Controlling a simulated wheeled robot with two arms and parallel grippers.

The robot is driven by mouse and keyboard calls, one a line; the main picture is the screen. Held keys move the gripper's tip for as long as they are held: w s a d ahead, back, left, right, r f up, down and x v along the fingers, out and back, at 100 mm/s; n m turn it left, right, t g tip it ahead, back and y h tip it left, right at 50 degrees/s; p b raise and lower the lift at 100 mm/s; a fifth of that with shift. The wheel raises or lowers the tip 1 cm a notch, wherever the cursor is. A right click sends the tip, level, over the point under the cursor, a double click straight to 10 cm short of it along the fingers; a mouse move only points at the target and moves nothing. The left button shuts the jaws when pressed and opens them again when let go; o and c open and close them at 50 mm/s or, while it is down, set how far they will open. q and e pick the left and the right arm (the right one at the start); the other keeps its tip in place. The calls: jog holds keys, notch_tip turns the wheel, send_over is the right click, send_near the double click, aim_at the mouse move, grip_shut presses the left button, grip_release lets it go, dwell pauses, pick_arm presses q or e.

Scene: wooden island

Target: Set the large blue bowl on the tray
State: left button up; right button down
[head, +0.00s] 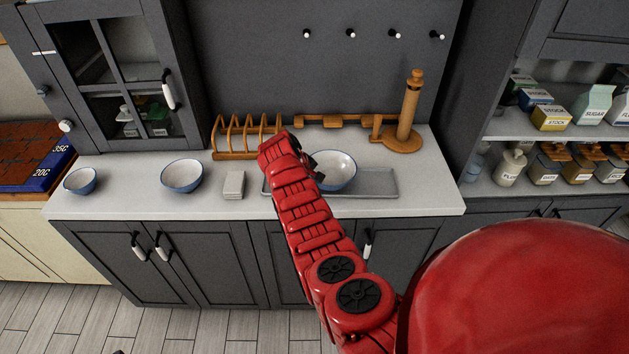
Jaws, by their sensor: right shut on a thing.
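The large blue bowl (335,172), white inside with a blue outside, is at the grey tray (378,184) on the white counter. It overlaps the tray's left and middle part in the head view. I cannot tell whether its base touches the tray or is slightly above it. It looks about upright. My right gripper (314,164) is shut on the bowl's left rim, and my red arm hides part of the gripper and the tray's left portion. My left gripper is not in view.
Two other blue-and-white bowls, a medium one (182,176) and a small one (80,181), stand to the left. A stack of pale cloths or dishes (234,185) is left of the tray. A wooden rack (240,138) and paper towel holder (405,125) stand behind.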

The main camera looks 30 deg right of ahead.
jog(key=c, duration=1)
grip_release()
jog(key=shift+o, duration=0.2)
jog(key=shift+r, duration=0.1)
